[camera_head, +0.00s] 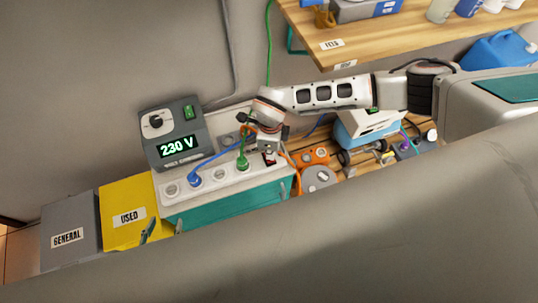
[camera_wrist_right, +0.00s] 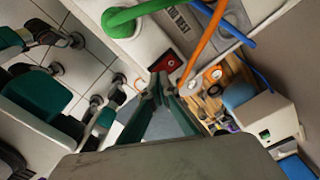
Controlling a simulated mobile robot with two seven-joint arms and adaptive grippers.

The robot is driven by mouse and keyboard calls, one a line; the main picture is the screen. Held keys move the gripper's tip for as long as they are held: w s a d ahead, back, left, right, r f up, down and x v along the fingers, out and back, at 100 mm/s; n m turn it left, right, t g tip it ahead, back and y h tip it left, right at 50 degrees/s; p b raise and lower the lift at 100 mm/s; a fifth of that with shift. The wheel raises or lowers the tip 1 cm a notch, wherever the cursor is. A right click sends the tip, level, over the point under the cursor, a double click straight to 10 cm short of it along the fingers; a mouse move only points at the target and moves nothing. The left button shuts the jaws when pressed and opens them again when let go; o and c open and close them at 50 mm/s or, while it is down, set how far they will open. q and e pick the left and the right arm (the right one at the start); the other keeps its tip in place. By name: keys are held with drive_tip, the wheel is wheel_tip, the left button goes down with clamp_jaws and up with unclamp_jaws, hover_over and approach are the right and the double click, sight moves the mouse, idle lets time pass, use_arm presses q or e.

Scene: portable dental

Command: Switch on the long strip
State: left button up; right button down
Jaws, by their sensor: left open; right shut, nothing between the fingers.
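The long white strip (camera_head: 207,186) lies along the top of a teal-fronted unit, with a blue plug (camera_head: 194,181) and a green plug (camera_head: 242,164) in its sockets. A red rocker switch (camera_head: 269,158) sits at its right end; it also shows in the right wrist view (camera_wrist_right: 166,63). I cannot tell which way it is tipped. My right gripper (camera_wrist_right: 157,84) is shut and empty, its tips close to the switch; contact is unclear. In the head view it is partly hidden by its wrist. My left gripper (camera_head: 148,231) shows only green fingertips by the yellow bin; it is open.
A meter (camera_head: 177,134) reading 230 V stands behind the strip. Orange cable (camera_wrist_right: 203,42) runs beside the right gripper. A yellow USED bin (camera_head: 128,200) and grey GENERAL bin (camera_head: 68,232) stand left. Small devices crowd the wooden surface right. A large grey shape blocks the foreground.

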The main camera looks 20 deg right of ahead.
use_arm(q)
drive_tip(key=shift+s+f+b, duration=0.35)
drive_tip(key=shift+f+b, duration=0.05)
drive_tip(key=shift+f, duration=0.3)
use_arm(e)
drive_tip(key=shift+f, duration=1.2)
drive_tip(key=shift+w+r+p, duration=0.1)
drive_tip(key=shift+r+p, duration=0.3)
drive_tip(key=shift+r, duration=0.25)
drive_tip(key=shift+r+p, duration=0.9)
drive_tip(key=shift+r, duration=0.3)
drive_tip(key=shift+r+p, duration=1.35)
drive_tip(key=shift+r, duration=0.4)
use_arm(q)
drive_tip(key=w+r, duration=0.3)
drive_tip(key=r, duration=0.5)
drive_tip(key=shift+w+r+t, duration=0.15)
drive_tip(key=shift+w+t, duration=0.05)
drive_tip(key=shift+t, duration=0.2)
